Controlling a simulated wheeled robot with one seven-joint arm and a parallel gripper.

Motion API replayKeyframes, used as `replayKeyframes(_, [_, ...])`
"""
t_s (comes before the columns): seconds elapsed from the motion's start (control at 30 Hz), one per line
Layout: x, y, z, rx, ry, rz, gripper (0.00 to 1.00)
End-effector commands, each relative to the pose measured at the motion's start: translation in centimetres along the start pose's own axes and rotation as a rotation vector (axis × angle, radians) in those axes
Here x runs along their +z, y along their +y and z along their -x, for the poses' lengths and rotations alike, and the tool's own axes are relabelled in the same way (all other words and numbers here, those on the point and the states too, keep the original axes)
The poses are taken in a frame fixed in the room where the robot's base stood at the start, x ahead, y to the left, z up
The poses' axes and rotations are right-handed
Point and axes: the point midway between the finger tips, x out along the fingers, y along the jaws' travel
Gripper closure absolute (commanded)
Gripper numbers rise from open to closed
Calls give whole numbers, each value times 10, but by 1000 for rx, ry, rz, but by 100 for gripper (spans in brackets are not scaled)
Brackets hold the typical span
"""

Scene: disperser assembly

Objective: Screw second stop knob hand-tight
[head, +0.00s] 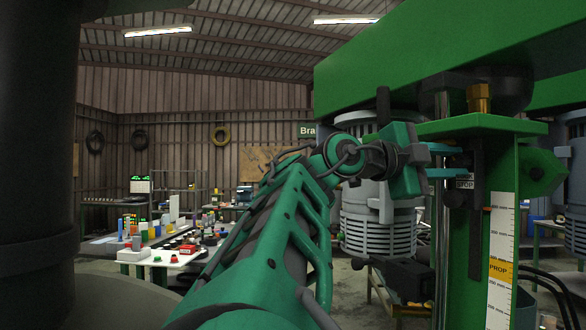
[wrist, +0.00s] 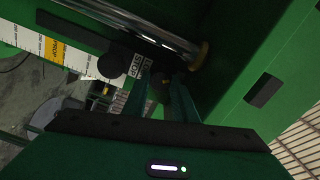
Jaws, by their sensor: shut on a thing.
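My gripper (head: 452,173) reaches from the left to the stop block (head: 486,168) on the green column. In the wrist view, its two green fingers (wrist: 160,92) close around a small dark stop knob (wrist: 159,88), which is mostly in shadow and hidden by the fingers. Another round black knob (wrist: 111,66) stands beside the white STOP label (wrist: 138,76), outside the fingers. In the head view that knob (head: 454,198) shows just below the fingers. How far the held knob is threaded in cannot be seen.
A scale strip (head: 499,255) with an orange PROP mark runs down the green column (head: 531,210). A shiny rod (wrist: 125,25) passes close to the fingers. The green beam (head: 440,60) overhangs from above. A grey ribbed motor (head: 365,215) stands behind. A cluttered bench (head: 165,258) is at left.

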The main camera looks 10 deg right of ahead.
Motion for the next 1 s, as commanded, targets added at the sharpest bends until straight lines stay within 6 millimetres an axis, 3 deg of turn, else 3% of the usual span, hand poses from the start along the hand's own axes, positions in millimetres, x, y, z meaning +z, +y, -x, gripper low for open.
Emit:
replayKeyframes(0.1, [4,-2,2,-6,-10,4,97])
replayKeyframes(0.13, [4,-2,2,-6,-10,4,72])
replayKeyframes(0.2, [4,-1,2,-5,-9,4,56])
replayKeyframes(0.63, [1,-1,10,-3,-3,1,56])
replayKeyframes(1.0, [3,-1,74,-4,-3,2,56])
